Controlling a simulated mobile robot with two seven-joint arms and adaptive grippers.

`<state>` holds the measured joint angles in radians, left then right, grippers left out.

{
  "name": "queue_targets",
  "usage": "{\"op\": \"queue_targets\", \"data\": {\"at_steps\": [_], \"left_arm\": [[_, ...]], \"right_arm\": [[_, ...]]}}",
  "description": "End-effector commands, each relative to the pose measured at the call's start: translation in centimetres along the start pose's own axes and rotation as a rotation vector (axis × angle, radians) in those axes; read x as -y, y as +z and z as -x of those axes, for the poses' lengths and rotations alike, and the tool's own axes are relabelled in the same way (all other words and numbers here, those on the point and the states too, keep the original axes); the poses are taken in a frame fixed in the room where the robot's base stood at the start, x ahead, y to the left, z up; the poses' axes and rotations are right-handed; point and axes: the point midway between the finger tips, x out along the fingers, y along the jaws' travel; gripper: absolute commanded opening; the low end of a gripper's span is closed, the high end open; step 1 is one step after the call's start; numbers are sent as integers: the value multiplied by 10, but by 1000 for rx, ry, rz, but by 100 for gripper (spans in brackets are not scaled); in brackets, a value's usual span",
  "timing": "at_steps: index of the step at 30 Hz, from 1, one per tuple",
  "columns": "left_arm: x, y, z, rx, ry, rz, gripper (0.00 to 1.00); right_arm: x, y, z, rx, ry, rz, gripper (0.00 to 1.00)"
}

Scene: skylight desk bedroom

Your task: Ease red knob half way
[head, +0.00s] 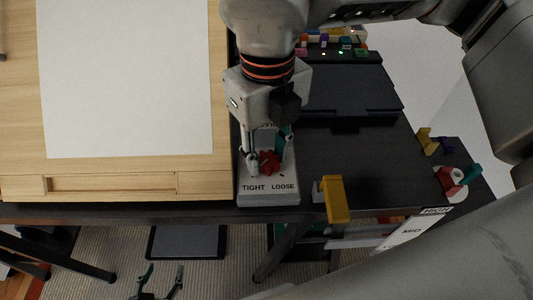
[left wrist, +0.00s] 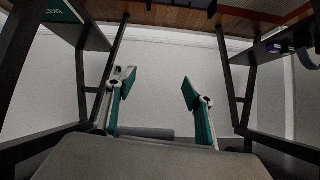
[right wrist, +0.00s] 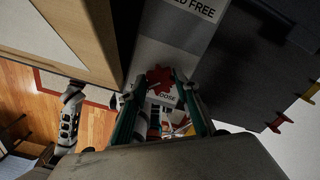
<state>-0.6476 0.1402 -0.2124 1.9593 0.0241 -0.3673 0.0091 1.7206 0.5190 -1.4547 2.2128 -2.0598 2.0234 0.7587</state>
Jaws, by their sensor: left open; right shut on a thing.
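The red knob (head: 269,162) stands on a grey panel (head: 268,198) marked TIGHT and LOOSE at the desk's front edge. My right gripper (head: 267,157) points down over the panel and is shut on the knob, one finger on either side. In the right wrist view the lobed red knob (right wrist: 159,77) shows between the fingertips (right wrist: 157,97); the exact contact is hard to see. My left gripper (head: 161,277) is low in front of the desk, open and empty. Its spread fingers show in the left wrist view (left wrist: 157,88).
A wooden drawing board (head: 120,172) with white paper (head: 125,80) lies left of the panel. A yellow handle (head: 335,199) sits at the front edge on the right, near a HIGH/MID scale (head: 410,232). A dark flat case (head: 345,90) and small coloured pieces (head: 424,140) lie further right.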

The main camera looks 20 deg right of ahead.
Motion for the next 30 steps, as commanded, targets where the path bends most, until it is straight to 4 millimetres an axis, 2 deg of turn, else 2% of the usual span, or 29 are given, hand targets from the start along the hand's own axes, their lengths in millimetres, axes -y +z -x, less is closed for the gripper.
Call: {"op": "queue_targets", "data": {"at_steps": [1, 4, 18, 30], "left_arm": [[-2, 8, -3, 7, 1, 0, 53], [-2, 13, -5, 12, 0, -6, 53], [5, 9, -10, -5, -13, -23, 53], [6, 10, -13, -6, -17, -28, 53]], "right_arm": [[0, 1, -3, 1, 0, 42, 9], [0, 1, -3, 1, 0, 139, 9], [0, 1, -1, 2, 0, 562, 9], [-1, 0, 0, 3, -1, 773, 9]]}}
